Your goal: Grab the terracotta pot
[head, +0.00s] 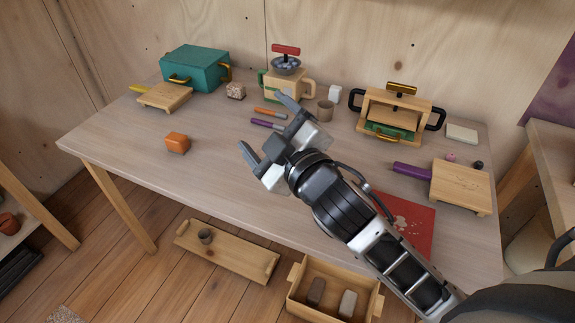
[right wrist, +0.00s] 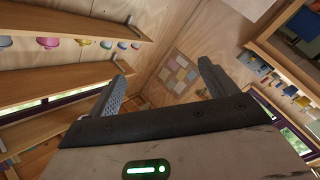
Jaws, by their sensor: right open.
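A small terracotta-coloured pot (head: 8,222) stands on a low shelf at the far left edge of the head view, partly cut off by the frame. My right gripper (head: 262,123) is open and empty above the middle of the table, well to the right of the pot. Its two spread fingers also show in the right wrist view (right wrist: 162,80), with nothing between them. The pot does not show in the right wrist view. My left gripper is not in view.
A tray (head: 230,255) and crate (head: 335,287) lie below. Bare floor shows between shelf and table.

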